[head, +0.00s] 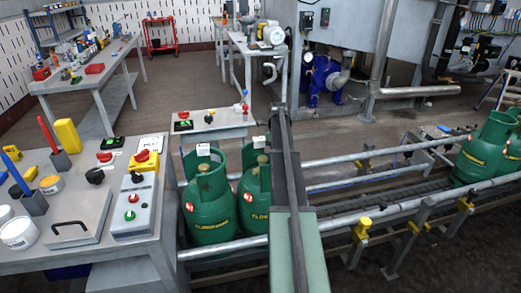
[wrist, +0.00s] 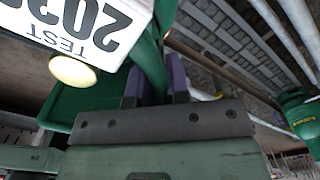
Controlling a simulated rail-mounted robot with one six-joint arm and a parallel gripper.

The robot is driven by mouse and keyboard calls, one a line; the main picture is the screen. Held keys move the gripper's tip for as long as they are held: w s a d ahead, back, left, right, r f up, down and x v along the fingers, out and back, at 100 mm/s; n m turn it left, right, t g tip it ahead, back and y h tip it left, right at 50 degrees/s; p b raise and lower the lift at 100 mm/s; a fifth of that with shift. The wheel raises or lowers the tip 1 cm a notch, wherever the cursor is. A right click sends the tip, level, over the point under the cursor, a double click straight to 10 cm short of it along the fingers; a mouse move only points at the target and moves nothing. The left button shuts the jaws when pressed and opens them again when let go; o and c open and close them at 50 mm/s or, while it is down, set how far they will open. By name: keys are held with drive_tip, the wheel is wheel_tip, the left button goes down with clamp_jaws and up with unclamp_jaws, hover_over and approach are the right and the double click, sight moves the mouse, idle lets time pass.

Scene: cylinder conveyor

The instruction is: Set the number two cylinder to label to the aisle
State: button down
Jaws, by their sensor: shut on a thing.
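Two green cylinders, a front one (head: 208,210) and one behind it to the right (head: 253,195), stand upright side by side at the left end of the conveyor. Each carries a white tag at its top. In the wrist view my gripper (wrist: 157,88) is shut on a green cylinder's collar (wrist: 151,58). A white label (wrist: 88,22) reading "TEST" with digits, upside down, and a pale round cap (wrist: 72,71) show beside the fingers. In the head view my arm covers the right side of the rear cylinder, and my fingertips are hidden. I cannot see a number two on either cylinder.
More green cylinders (head: 485,150) stand at the conveyor's right end. Metal guard rails (head: 345,214) run along the belt. A control bench (head: 85,215) with buttons, cups and a yellow block stands at left. Open floor (head: 190,80) lies behind.

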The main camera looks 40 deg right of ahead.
drive_tip(key=shift+s+a, duration=0.1)
drive_tip(key=shift+s, duration=0.15)
drive_tip(key=c, duration=1.1)
unclamp_jaws()
drive_tip(key=shift+w, duration=0.1)
wheel_tip(320, 180, up, 11)
drive_tip(key=p, duration=1.1)
drive_tip(key=shift+f, duration=0.1)
